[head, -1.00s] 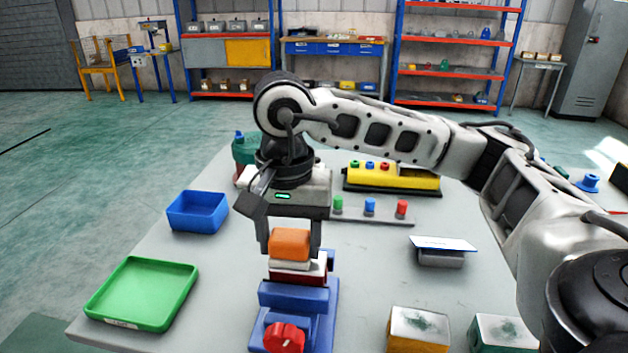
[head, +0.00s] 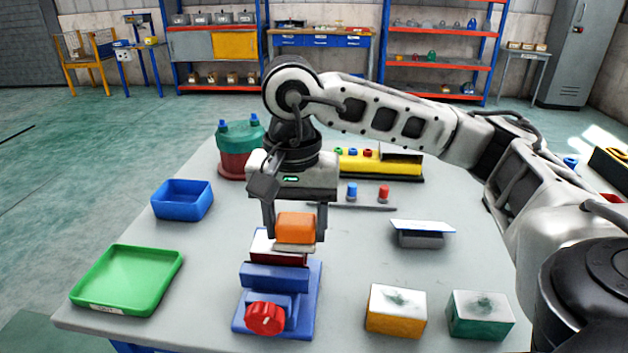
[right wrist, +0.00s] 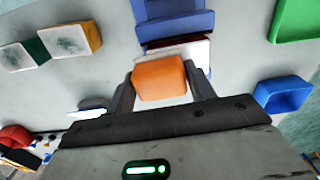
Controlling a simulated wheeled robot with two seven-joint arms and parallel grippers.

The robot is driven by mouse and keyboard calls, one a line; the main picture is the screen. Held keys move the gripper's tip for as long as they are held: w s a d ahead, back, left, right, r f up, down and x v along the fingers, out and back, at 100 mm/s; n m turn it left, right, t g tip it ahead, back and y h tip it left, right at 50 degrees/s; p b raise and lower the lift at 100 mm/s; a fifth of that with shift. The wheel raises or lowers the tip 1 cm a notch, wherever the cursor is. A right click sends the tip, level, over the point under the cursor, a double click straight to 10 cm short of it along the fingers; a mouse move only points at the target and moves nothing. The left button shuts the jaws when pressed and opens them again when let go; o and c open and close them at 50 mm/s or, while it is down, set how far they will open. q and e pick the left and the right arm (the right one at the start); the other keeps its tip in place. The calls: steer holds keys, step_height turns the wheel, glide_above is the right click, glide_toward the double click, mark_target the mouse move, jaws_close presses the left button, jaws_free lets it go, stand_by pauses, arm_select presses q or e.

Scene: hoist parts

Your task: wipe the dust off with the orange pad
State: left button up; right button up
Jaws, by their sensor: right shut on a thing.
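The orange pad (head: 296,227), with a pale underside, is between the fingers of my right gripper (head: 296,230), which is shut on it. It also shows in the right wrist view (right wrist: 159,80). The pad is beside and partly in front of a red block with a white top (head: 264,246), at the blue vise (head: 275,279); I cannot tell whether they touch. Dark dust smudges show on the white tops of a yellow block (head: 396,311) and a green block (head: 480,315) at the front right. The red block's top is partly hidden. My left gripper is out of view.
A green tray (head: 127,280) and a blue bin (head: 182,200) stand at the left. A grey item with a tilted white plate (head: 421,234) stands at the right. A yellow rack (head: 380,164) and a red-and-green container (head: 238,150) are behind. The table between vise and yellow block is clear.

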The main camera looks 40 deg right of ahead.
steer(key=shift+s+d+f, duration=0.1)
steer(key=shift+s+d, duration=0.2)
step_height(320, 180, up, 3)
steer(key=shift+s+d+r+p, duration=0.1)
steer(key=shift+s+p, duration=0.05)
steer(key=shift+p, duration=0.4)
steer(key=shift+r, duration=0.15)
step_height(320, 180, up, 2)
steer(key=shift+r+p, duration=0.15)
steer(key=shift+p, duration=0.85)
step_height(320, 180, up, 2)
steer(key=shift+r+p, duration=0.1)
steer(key=shift+p, duration=0.6)
steer(key=shift+r, duration=0.3)
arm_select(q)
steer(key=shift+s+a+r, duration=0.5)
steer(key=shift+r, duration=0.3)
arm_select(e)
steer(key=shift+f, duration=0.1)
